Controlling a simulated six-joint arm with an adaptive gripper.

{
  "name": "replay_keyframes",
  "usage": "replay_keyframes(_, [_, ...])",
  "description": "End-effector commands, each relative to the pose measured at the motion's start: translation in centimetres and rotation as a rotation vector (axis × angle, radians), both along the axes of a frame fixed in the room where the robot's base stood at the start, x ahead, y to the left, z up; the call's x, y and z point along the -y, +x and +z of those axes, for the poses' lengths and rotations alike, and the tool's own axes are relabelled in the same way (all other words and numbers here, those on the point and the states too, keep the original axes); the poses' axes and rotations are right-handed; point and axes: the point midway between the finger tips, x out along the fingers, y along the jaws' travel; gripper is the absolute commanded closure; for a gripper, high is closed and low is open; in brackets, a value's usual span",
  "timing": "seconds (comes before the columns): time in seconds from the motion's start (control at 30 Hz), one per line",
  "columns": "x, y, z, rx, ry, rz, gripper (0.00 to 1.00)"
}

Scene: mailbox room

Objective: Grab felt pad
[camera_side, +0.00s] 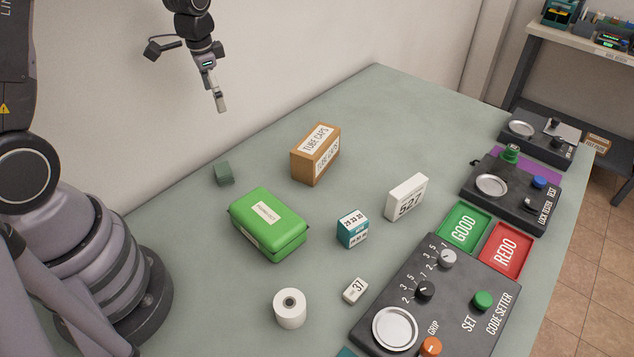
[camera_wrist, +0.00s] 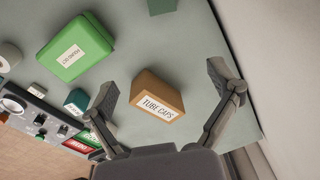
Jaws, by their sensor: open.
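A small dark green block (camera_side: 223,174), which looks like the felt pad, lies on the table near the wall, left of the tube caps box. In the wrist view the block (camera_wrist: 162,6) is cut off by the top edge. My gripper (camera_side: 221,104) is high above the table by the wall, above the block in the picture and apart from it. In the wrist view my gripper (camera_wrist: 162,84) has its fingers wide apart with nothing held; the tube caps box shows between them, below.
The brown tube caps box (camera_side: 316,154) and a bright green case (camera_side: 267,224) stand near the block. Bare table surrounds the block.

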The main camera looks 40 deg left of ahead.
Motion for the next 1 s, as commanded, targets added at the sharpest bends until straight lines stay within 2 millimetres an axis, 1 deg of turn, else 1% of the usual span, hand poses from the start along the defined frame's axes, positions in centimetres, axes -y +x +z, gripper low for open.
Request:
replay_keyframes(0.03, [-0.6, 0.2, -2.3, -0.031, -0.006, -0.015, 0.11])
replay_keyframes(0.1, [-1.2, 0.4, -4.4, -0.054, -0.011, -0.037, 0.11])
replay_keyframes(0.2, [-1.6, 0.5, -6.3, -0.071, -0.014, -0.058, 0.11])
replay_keyframes(0.37, [-1.8, 0.5, -8.5, -0.081, -0.018, -0.067, 0.11])
replay_keyframes(0.5, [-1.8, 0.4, -11.3, -0.083, -0.018, -0.067, 0.11])
replay_keyframes(0.63, [-1.8, 0.4, -13.8, -0.082, -0.018, -0.066, 0.11])
replay_keyframes(0.7, [-1.8, 0.5, -14.7, -0.080, -0.017, -0.066, 0.11])
replay_keyframes(0.9, [-1.8, 0.5, -16.1, -0.079, -0.016, -0.066, 0.11])
replay_keyframes(1.0, [-1.8, 0.3, -17.5, -0.080, -0.017, -0.065, 0.11])
